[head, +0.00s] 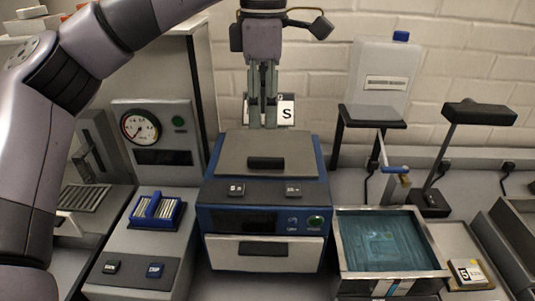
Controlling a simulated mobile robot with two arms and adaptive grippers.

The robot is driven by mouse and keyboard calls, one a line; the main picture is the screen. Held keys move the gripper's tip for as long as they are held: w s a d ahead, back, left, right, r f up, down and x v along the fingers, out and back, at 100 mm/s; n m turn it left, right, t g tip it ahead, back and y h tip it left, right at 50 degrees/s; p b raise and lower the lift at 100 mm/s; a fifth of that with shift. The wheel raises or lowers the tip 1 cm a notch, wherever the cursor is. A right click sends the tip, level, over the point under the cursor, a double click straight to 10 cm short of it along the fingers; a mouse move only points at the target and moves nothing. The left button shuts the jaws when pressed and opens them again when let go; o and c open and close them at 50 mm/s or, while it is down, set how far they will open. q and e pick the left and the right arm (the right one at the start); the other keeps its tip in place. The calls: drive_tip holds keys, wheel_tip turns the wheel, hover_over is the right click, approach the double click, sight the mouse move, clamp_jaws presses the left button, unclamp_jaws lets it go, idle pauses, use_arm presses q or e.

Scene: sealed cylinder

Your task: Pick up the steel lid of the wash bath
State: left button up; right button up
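The steel lid (238,147) is a flat grey plate with a black bar handle (266,162). It lies on top of a blue-sided unit, which I take to be the wash bath (215,220). My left gripper (263,124) points straight down above the lid's far edge in the picture, behind the handle. Its two fingers look close together, but I cannot tell the opening from this angle. No contact with the lid or handle shows. My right gripper is not in view.
An open steel tank with blue liquid (432,263) stands right of the bath. A card marked S (287,112) shows behind the gripper. A gauge unit (142,128) and a blue rack (156,212) stand left. A white canister (385,70) stands behind, near the brick wall.

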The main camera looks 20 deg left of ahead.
use_arm(q)
hover_over(266, 158)
wheel_tip(266, 158, down, 5)
drive_tip(key=shift+s+a+r+p, duration=0.1)
drive_tip(key=shift+r+p, duration=0.05)
drive_tip(key=shift+p, duration=0.15)
drive_tip(key=shift+f+p, duration=0.9)
drive_tip(key=shift+f, duration=1.75)
drive_tip(key=shift+c, duration=0.5)
clamp_jaws()
drive_tip(key=shift+r, duration=0.1)
